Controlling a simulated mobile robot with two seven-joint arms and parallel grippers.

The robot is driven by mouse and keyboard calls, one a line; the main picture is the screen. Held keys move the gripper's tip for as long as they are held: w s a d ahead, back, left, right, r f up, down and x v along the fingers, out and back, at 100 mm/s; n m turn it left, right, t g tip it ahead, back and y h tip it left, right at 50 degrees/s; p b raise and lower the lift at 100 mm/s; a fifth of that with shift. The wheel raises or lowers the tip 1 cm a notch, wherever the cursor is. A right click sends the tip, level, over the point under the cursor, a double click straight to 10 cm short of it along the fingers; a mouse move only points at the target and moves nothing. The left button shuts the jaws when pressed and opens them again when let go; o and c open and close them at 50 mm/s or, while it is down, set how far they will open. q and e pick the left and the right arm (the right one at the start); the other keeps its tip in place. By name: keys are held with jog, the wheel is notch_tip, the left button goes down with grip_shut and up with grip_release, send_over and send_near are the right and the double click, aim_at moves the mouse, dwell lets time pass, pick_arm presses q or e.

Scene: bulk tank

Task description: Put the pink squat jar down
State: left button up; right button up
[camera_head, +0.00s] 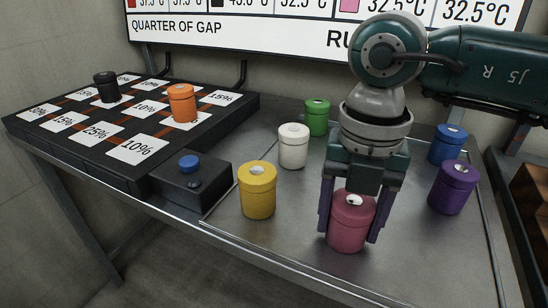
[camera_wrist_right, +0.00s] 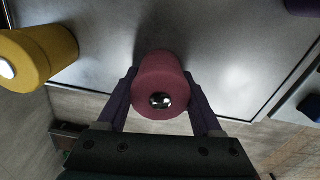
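The pink squat jar (camera_head: 350,226) is upright near the front edge of the metal table, with a small shiny knob on its lid. My right gripper (camera_head: 350,225) comes down over it from above, with one purple finger on each side. In the right wrist view the pink jar (camera_wrist_right: 161,85) sits between the two fingertips, and my right gripper (camera_wrist_right: 160,82) appears shut on it. The jar's base is at or close to the table surface; I cannot tell if it touches. My left gripper is not in view.
The metal table (camera_head: 290,215) also holds yellow (camera_head: 257,192), white (camera_head: 293,148), green (camera_head: 316,118), blue (camera_head: 447,145) and purple (camera_head: 452,188) jars. At left, a black grid board (camera_head: 75,143) carries black (camera_head: 106,88) and orange (camera_head: 182,103) jars. A black box (camera_head: 190,190) has a blue button.

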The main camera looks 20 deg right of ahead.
jog(key=o, duration=0.4)
jog(key=shift+r, duration=0.1)
